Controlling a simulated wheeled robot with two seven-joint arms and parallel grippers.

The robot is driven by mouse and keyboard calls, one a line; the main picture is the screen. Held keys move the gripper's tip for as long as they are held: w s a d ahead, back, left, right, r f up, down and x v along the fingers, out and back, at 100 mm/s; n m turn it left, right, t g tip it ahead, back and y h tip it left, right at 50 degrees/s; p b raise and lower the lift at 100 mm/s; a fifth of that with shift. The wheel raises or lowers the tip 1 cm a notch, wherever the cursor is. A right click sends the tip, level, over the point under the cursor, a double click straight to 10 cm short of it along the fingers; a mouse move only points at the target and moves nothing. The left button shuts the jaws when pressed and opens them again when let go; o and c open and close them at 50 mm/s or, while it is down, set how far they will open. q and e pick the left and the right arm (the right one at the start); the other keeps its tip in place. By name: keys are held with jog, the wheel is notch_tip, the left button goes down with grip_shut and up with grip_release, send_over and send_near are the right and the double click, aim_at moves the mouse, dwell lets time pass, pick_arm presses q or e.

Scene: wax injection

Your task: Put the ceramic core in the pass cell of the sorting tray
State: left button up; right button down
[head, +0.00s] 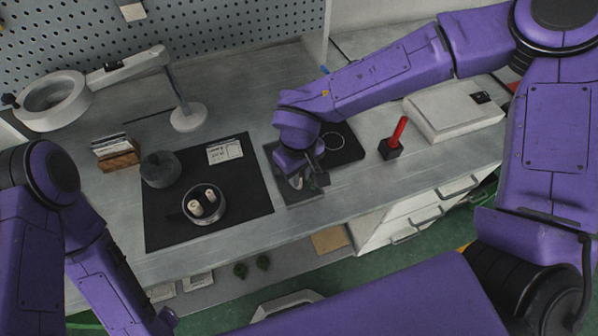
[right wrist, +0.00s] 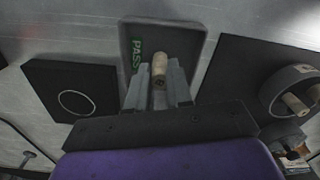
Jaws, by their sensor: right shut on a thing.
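My right gripper (head: 308,184) is over the dark grey sorting tray (head: 312,197) in the head view. In the right wrist view the gripper (right wrist: 157,84) is shut on a pale tan ceramic core (right wrist: 159,66), which stands out between the fingertips. Behind the core is the tray (right wrist: 185,38), with the green word PASS beside the core. I cannot tell whether the core touches the tray floor. Two more pale cores (head: 196,209) are in a round dish (head: 187,217) on a black mat. My left arm shows at the left, but its gripper is out of view.
A black pad with a white ring (head: 345,150) lies right of the tray. A grey lidded pot (head: 160,170), a card holder (head: 118,158) and a magnifier lamp (head: 188,118) are at the left.

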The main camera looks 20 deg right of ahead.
jog(key=c, duration=1)
grip_release()
jog(key=shift+f, duration=0.15)
notch_tip(320, 180, up, 12)
jog(key=shift+r+p, duration=0.25)
jog(key=shift+p, duration=0.3)
